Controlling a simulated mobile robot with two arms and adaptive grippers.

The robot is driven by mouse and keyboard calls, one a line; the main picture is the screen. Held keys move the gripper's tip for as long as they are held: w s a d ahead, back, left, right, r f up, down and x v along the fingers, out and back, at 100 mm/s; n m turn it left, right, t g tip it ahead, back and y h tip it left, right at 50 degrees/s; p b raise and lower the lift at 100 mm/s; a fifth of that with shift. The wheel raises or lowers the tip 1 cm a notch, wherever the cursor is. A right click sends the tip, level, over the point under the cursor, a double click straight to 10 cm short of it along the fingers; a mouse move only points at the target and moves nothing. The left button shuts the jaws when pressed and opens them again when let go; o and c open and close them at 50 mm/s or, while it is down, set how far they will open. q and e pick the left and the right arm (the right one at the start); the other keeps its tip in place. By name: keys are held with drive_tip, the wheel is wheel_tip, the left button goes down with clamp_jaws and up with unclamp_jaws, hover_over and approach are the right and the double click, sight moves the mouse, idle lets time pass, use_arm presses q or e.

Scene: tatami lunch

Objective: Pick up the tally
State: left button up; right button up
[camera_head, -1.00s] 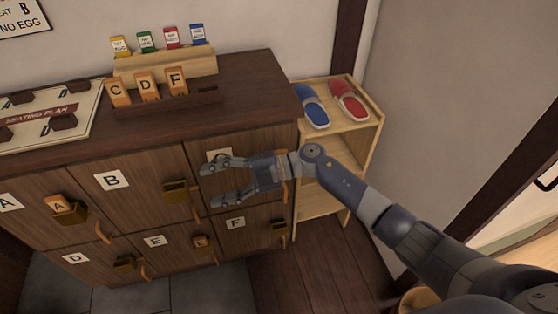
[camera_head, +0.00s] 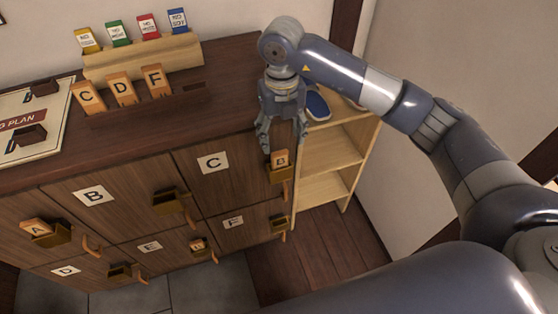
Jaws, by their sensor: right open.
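An orange tally marked B (camera_head: 280,159) stands in the small holder (camera_head: 283,175) on the right side of door C (camera_head: 216,180). My right gripper (camera_head: 283,141) is open and empty, its fingers pointing down at the cabinet's front right edge, just above tally B. Other orange tallies marked C (camera_head: 88,97), D (camera_head: 122,89) and F (camera_head: 157,81) stand in the dark rack on the cabinet top. A tally marked A (camera_head: 36,227) sits in door A's holder, and another tally (camera_head: 197,244) in door E's holder. My left gripper is out of view.
The wooden cabinet top (camera_head: 225,90) carries a light stand (camera_head: 140,62) with several coloured tags and a seating plan board (camera_head: 55,140). An open shelf (camera_head: 335,165) with a blue slipper (camera_head: 317,105) stands at the right. My right arm covers part of the shelf.

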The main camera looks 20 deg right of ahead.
sight(280, 152)
drive_tip(key=shift+f, duration=0.8)
drive_tip(key=f, duration=0.1)
drive_tip(key=f+p, duration=0.1)
drive_tip(key=f, duration=0.2)
drive_tip(key=shift+s+a+f, duration=0.15)
drive_tip(key=shift+a, duration=0.1)
drive_tip(key=shift+f+p, duration=0.3)
drive_tip(key=shift+f, duration=0.2)
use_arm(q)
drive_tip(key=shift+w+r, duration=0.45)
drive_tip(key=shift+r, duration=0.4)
use_arm(e)
drive_tip(key=c, duration=1.1)
